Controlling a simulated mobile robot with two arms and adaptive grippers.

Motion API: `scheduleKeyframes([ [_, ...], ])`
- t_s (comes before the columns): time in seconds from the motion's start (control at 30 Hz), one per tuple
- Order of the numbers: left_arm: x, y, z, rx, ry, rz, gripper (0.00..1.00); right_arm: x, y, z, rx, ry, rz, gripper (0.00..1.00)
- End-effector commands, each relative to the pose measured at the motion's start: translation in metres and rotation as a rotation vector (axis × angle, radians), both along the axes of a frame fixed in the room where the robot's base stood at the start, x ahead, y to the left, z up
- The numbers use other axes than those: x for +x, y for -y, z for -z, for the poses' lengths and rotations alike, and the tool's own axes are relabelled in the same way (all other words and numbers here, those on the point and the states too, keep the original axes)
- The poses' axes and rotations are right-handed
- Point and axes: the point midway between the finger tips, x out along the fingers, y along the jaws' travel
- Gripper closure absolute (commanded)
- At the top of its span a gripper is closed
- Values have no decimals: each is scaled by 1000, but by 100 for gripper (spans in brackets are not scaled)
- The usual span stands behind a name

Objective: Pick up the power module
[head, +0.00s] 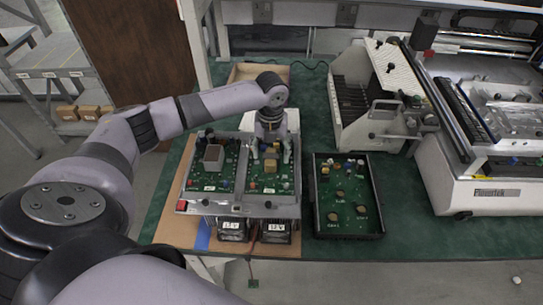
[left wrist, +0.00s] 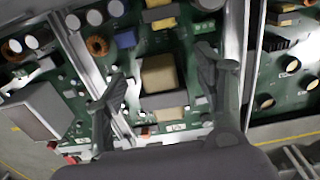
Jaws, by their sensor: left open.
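A metal-framed unit (head: 182,207) on the bench holds two green circuit boards side by side, with two fans marked 12V at its front. The right-hand board (head: 258,187), which looks like the power module, carries a beige block (head: 271,166). My left gripper (head: 271,152) points down over this board. In the left wrist view, its open fingers (left wrist: 160,75) stand on either side of the beige block (left wrist: 160,75) with nothing held. Whether the fingers touch the board's metal side rails cannot be told. The right gripper is not in view.
A black tray (head: 317,222) with another green board sits close to the right of the unit. Large white machines (head: 480,185) fill the right of the bench. Green mat is clear along the front right.

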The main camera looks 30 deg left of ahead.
Motion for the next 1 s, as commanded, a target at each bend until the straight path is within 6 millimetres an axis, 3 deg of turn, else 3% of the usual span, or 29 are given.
scheduleKeyframes([
  [0.33,0,0,8,0,1,1,38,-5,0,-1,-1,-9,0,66],
  [1.0,0,0,8,1,1,0,83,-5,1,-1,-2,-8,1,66],
])
